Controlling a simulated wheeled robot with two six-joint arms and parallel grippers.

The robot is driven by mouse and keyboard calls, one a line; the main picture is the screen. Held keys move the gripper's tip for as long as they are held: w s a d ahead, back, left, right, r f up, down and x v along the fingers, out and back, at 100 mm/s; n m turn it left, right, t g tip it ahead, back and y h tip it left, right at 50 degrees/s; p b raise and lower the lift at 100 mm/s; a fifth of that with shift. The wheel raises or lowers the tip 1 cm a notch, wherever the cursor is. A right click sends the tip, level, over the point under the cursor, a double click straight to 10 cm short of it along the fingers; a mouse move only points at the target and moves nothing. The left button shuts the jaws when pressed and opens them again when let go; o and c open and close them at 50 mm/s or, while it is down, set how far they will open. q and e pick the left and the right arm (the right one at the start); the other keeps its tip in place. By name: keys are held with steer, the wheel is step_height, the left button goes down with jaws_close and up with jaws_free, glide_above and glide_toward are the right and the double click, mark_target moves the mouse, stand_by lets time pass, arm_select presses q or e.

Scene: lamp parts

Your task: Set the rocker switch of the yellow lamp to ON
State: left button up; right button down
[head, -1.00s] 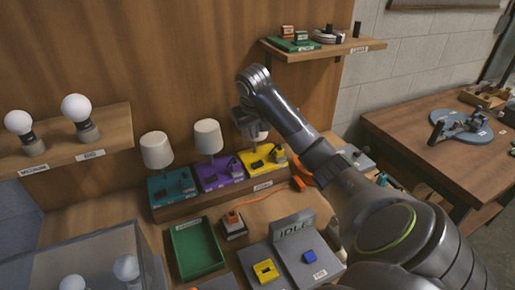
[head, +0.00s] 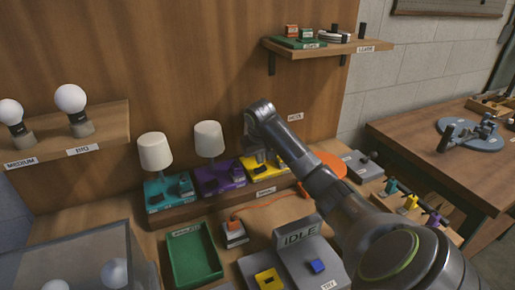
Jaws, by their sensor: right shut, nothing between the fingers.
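The yellow lamp's base (head: 247,170) stands at the right end of the row of three lamps on a raised wooden ledge. Dark parts sit on top of it, but I cannot make out the rocker switch or its setting. The lamp's upper part is hidden behind my right arm. My right gripper (head: 257,157) points down just over the yellow base, shut and empty. It partly covers the base, and I cannot tell whether it touches anything there. My left gripper is not in view.
A purple-based lamp (head: 209,137) and a teal-based lamp (head: 155,151) stand close to the left. In front are a green tray (head: 192,256), a plug block with an orange cord (head: 234,233) and a grey station marked IDLE (head: 298,236). An orange disc (head: 328,163) lies right of the yellow lamp.

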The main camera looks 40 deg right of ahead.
steer(key=shift+s+d+f, duration=0.15)
steer(key=shift+d+f, duration=0.15)
steer(key=shift+f, duration=0.5)
